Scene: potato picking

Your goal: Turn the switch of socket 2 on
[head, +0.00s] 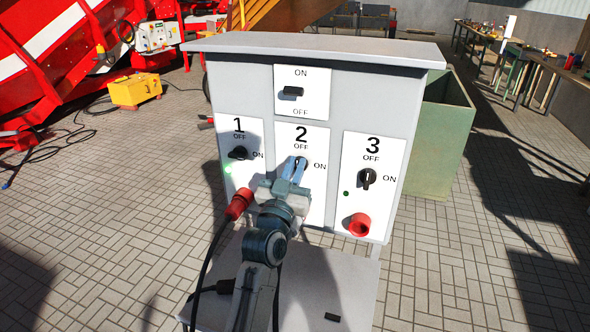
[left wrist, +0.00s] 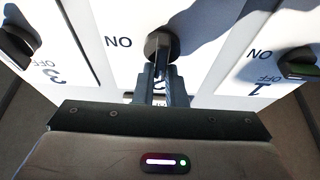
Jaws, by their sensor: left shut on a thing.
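A grey cabinet carries three numbered white panels. On the middle panel (head: 316,206), marked 2, OFF is printed above the switch and ON to its right. My left gripper (head: 298,168) reaches up from below and is shut on the black rotary switch of socket 2. In the left wrist view, the picture is upside down; the round black knob (left wrist: 161,44) sits between the fingertips, its handle running roughly in line with the fingers. The gripper and arm hide the lower part of panel 2 in the head view. My right gripper is not in view.
Switch 1 (head: 238,153) is beside a lit green lamp, with a red plug (head: 238,204) and cable below. Switch 3 (head: 367,179) stands upright above a red socket (head: 359,225). A main switch (head: 292,92) is above. A green bin (head: 440,140) stands behind right.

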